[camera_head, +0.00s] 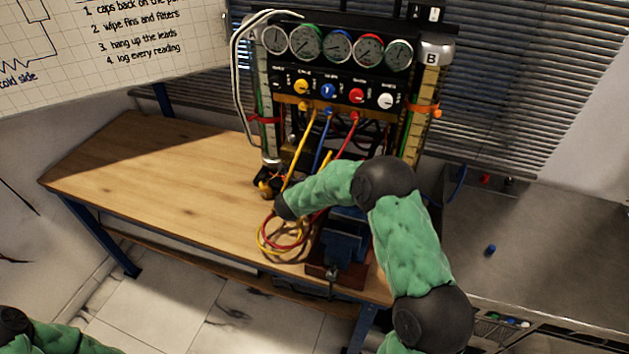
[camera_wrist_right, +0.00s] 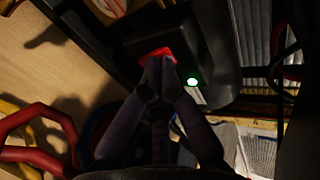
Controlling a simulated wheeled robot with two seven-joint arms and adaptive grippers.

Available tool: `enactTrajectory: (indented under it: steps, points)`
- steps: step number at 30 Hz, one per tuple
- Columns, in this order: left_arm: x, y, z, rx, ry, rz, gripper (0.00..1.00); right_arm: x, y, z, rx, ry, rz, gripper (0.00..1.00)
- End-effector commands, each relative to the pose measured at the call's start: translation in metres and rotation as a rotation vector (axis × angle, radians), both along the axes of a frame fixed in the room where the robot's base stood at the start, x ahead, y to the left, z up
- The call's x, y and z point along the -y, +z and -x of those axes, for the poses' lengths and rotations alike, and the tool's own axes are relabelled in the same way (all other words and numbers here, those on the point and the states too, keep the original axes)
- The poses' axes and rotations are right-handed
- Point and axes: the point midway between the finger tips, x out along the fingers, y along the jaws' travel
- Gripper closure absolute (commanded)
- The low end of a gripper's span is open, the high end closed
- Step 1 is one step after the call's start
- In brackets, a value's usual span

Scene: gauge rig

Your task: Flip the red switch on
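The red switch (camera_wrist_right: 158,53) shows in the right wrist view as a small bright red piece on a dark housing. A lit green lamp (camera_wrist_right: 191,82) sits to its right. My right gripper (camera_wrist_right: 160,62) is shut, its fingertips together directly at the switch and covering its lower part. Nothing shows between the fingers. I cannot tell whether they touch the switch or which way it is tipped. In the head view my right arm reaches across the bench, and the switch cannot be made out. Only part of my left arm shows at the lower left; its gripper is out of view.
The gauge rig (camera_head: 330,75) stands at the back of the wooden bench (camera_head: 150,180), with yellow, blue and red hoses hanging from it. Coiled hoses (camera_head: 272,245) and a blue vise (camera_head: 343,245) lie near my right arm. The bench's left side is clear.

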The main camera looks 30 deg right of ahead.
Motion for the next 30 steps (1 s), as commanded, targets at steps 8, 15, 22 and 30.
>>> enactTrajectory:
  steps: [8, 15, 22, 30]
  points:
    - [0.000, 0.002, 0.000, 0.000, 0.000, 0.000, 0.44, -0.026, 0.037, 0.016, 0.036, -0.006, 0.005, 1.00]
    - [0.000, 0.001, 0.000, 0.000, 0.000, 0.000, 0.44, -0.047, 0.035, 0.033, 0.009, 0.001, 0.001, 1.00]
    - [0.000, 0.001, 0.000, 0.000, 0.000, 0.000, 0.44, -0.052, 0.033, 0.039, 0.000, 0.004, 0.000, 1.00]
    - [0.000, 0.001, 0.000, 0.000, 0.000, 0.000, 0.44, -0.052, 0.032, 0.039, -0.002, 0.004, -0.001, 1.00]
